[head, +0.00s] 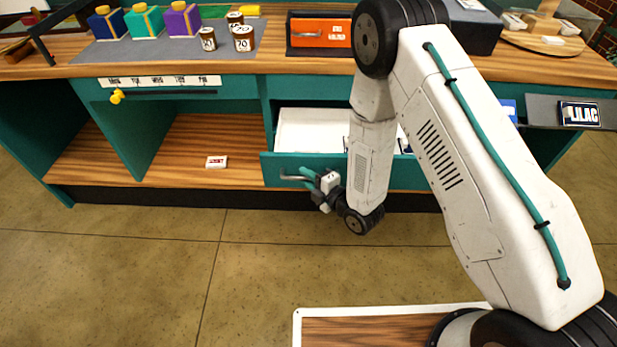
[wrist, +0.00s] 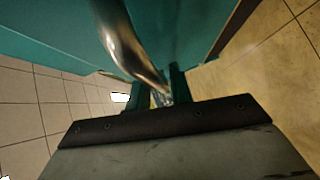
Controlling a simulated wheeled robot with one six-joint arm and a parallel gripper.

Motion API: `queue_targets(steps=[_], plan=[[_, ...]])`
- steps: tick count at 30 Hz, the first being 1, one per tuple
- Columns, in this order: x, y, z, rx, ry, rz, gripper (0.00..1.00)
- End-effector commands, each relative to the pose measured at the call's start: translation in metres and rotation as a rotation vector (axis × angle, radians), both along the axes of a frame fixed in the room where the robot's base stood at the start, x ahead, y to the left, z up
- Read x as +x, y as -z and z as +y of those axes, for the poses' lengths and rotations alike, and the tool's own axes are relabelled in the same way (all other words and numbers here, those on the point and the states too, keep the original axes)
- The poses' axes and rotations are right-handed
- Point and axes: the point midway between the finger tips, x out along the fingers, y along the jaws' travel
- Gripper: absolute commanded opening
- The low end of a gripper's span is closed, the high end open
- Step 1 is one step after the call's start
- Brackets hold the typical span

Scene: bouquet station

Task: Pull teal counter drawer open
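The teal counter drawer (head: 275,170) stands pulled out from the counter, and its white interior (head: 310,130) shows from above. Its metal bar handle (head: 291,178) is on the drawer front; in the wrist view the handle (wrist: 130,45) runs down between my two teal fingers. My gripper (head: 312,180) is at the drawer front, at the right part of the visible handle. In the wrist view my gripper (wrist: 160,94) appears shut on the handle, with a finger on each side. My arm hides the right part of the drawer.
A small box (head: 216,162) lies on the lower shelf to the left. The floor (head: 150,260) before the counter is clear.

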Motion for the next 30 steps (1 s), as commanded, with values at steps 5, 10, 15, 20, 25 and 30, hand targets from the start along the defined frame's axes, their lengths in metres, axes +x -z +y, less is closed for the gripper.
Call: queue_targets(steps=[5, 10, 15, 20, 25, 30], plan=[[-0.016, -0.003, -0.017, -0.001, 0.003, 0.003, 0.22], [-0.037, -0.007, -0.038, -0.002, 0.005, 0.004, 0.22], [-0.051, -0.01, -0.051, -0.001, 0.005, 0.001, 0.22], [-0.055, -0.011, -0.054, -0.001, 0.004, 0.001, 0.22], [-0.054, -0.011, -0.054, -0.001, 0.004, 0.001, 0.22], [-0.054, -0.011, -0.054, -0.001, 0.004, 0.001, 0.22]])
